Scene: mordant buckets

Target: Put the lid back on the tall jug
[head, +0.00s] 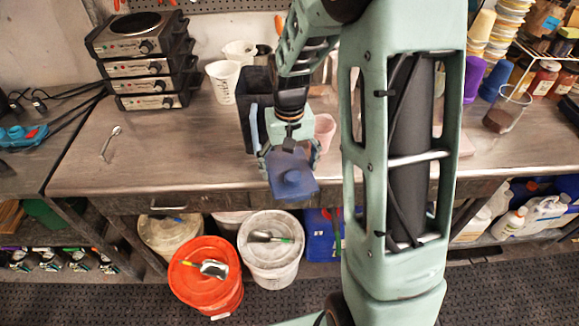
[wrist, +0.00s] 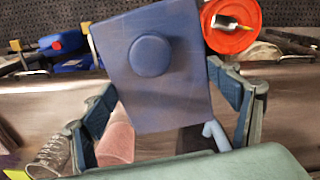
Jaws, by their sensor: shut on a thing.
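A blue, roughly square lid (head: 292,182) with a round knob is in my gripper (head: 290,162), out near the bench's front edge. It also shows large in the wrist view (wrist: 165,95), knob facing the camera, between both fingers of my gripper (wrist: 168,80). A tall dark square-sided jug (head: 246,100) stands on the bench behind and left of my gripper, partly hidden by my arm. A pale blue handle (head: 254,126) shows at its front; a similar handle end (wrist: 215,135) shows below the lid in the wrist view. The lid is apart from the jug's top.
A pink cup (head: 324,132) stands close right of my gripper. White beakers (head: 222,85) stand behind the jug. Stacked hotplates (head: 140,65) are at the back left, and a spoon (head: 110,143) lies on the clear left bench. Buckets, one with a red lid (head: 200,268), stand below.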

